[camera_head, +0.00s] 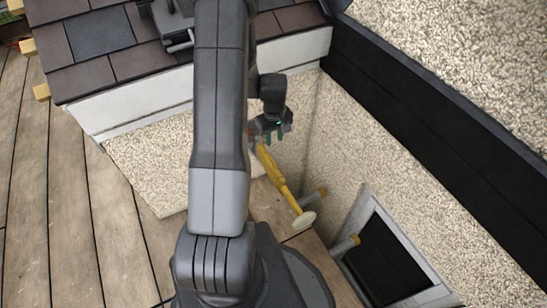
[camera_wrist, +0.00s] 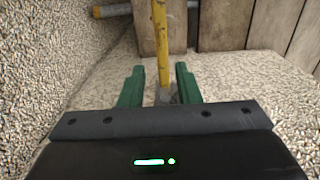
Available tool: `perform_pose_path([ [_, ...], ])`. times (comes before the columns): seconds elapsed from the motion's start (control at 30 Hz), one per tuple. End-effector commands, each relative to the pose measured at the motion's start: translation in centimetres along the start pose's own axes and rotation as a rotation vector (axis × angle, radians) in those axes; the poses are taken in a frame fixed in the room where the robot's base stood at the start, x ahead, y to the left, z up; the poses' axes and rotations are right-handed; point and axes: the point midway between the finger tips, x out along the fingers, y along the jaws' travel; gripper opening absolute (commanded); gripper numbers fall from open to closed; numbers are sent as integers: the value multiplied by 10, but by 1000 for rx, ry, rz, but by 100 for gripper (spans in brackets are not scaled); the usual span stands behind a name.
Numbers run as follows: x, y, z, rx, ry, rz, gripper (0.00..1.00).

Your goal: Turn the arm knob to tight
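A yellow bar (camera_head: 280,179) slants down from beside my gripper (camera_head: 274,137) to a pale round disc (camera_head: 304,221) near the plank floor. In the wrist view the yellow bar (camera_wrist: 162,45) runs between the two green fingertips of my gripper (camera_wrist: 160,78). The fingers are apart, with a gap on each side of the bar. A small grey piece (camera_wrist: 166,97) shows at the bar's near end, between the fingers and partly hidden by the gripper body. I cannot tell whether this is the arm knob, and no tight marking is readable.
Pebbled walls (camera_head: 345,150) meet in a corner close to my gripper. A framed dark opening (camera_head: 385,262) and short pipes with yellowish ends (camera_head: 345,245) are at the lower right. Roof tiles (camera_head: 100,40) lie at the upper left. The wooden planks (camera_head: 75,220) at left are clear.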

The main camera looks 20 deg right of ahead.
Motion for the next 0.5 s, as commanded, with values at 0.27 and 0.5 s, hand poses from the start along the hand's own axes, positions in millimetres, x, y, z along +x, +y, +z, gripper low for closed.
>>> perform_pose_path([
  [0.27, 61, -1, 1, 0, -5, -3, 30],
  [0.5, 104, -1, 1, 0, -4, -2, 30],
])
